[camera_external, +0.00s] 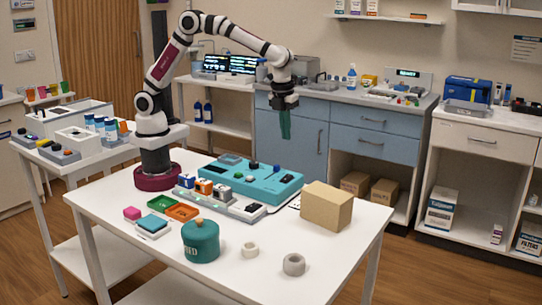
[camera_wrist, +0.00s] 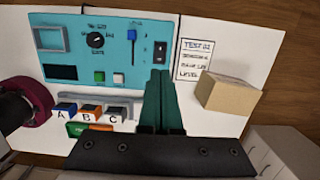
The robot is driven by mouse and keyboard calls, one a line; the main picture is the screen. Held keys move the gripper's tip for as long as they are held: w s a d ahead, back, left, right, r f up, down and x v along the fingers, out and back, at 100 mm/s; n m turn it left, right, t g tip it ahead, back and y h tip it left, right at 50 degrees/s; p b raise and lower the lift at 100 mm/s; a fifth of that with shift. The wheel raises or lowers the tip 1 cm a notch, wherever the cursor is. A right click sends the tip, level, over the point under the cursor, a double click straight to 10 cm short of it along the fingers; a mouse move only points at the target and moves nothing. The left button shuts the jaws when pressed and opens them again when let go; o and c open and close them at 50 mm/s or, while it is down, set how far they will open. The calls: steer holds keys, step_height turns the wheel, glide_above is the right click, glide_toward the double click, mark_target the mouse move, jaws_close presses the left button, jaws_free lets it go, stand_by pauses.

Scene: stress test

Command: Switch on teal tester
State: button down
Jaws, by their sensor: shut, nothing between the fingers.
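The teal tester (camera_external: 255,180) lies on the white table, beside my base. In the wrist view its teal panel (camera_wrist: 110,72) shows a black dial (camera_wrist: 96,40), a slider with a blue cap (camera_wrist: 132,35), a dark rocker switch (camera_wrist: 160,50) and a dark display window (camera_wrist: 61,72). My gripper (camera_external: 286,137) has green fingers and is shut and empty, high above the table and apart from the tester. In the wrist view the fingertips (camera_wrist: 160,73) appear just below the rocker switch and cover the panel's lower right corner. The rocker's position is too small to tell.
A cardboard box (camera_external: 327,206) stands right of the tester, with a printed card (camera_wrist: 195,60) between them. A rack of blocks marked A, B, C (camera_wrist: 90,110) lies along its front. A teal canister (camera_external: 201,241) and two rings (camera_external: 293,264) stand at the table's front.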

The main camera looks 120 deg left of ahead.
mark_target(288, 175)
steer(key=f, duration=0.4)
steer(key=a+f, duration=0.1)
steer(key=f, duration=0.7)
steer(key=shift+a+f, duration=0.3)
steer(key=shift+a, duration=0.05)
steer(key=shift+a+f, duration=0.15)
steer(key=shift+f, duration=0.05)
steer(key=shift+d+r, duration=0.2)
steer(key=shift+d, duration=0.65)
step_height(288, 175, up, 14)
steer(key=d, duration=0.2)
